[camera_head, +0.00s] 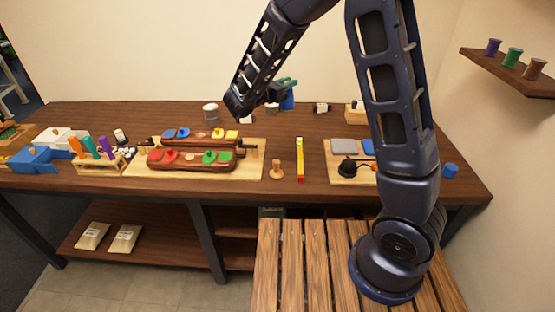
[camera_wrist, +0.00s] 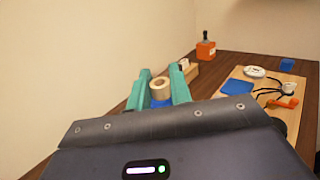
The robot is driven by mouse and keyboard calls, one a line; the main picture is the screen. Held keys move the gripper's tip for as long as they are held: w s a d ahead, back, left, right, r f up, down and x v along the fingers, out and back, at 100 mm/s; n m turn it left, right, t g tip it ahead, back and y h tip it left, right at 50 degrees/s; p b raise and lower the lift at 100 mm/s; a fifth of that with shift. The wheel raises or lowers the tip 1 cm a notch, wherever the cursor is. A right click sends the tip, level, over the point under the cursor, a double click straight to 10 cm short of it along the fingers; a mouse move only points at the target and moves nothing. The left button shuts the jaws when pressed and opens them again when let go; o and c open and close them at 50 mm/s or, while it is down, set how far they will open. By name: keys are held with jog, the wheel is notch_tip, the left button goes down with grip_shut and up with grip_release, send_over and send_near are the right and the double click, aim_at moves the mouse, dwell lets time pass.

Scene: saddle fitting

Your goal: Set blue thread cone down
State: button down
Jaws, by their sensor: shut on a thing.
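The blue thread cone (camera_head: 287,103) is at the back edge of the table in the head view, partly hidden by my gripper (camera_head: 288,84). In the wrist view, my gripper (camera_wrist: 160,75) has its two teal fingers on either side of the cone. The cone's tan top (camera_wrist: 160,86) and a strip of blue thread (camera_wrist: 160,103) show between them. The gripper is shut on the cone, which looks about upright. I cannot tell whether its base touches the table.
The wooden table (camera_head: 315,130) has bare room in the middle. A light board with red saddle-like forms (camera_head: 190,158) lies left. A second board (camera_head: 340,176) lies right, near a blue cylinder (camera_head: 450,170). An orange bottle (camera_wrist: 206,47) stands beyond the gripper. A shelf (camera_head: 510,75) holds spools.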

jog(key=f+v, duration=0.1)
jog(key=v, duration=0.4)
notch_tip(320, 180, down, 19)
jog(key=shift+s, duration=0.3)
dwell(0.3)
jog(key=shift+d+f, duration=0.1)
jog(key=shift+f, duration=0.05)
jog(key=c, duration=1.3)
grip_release()
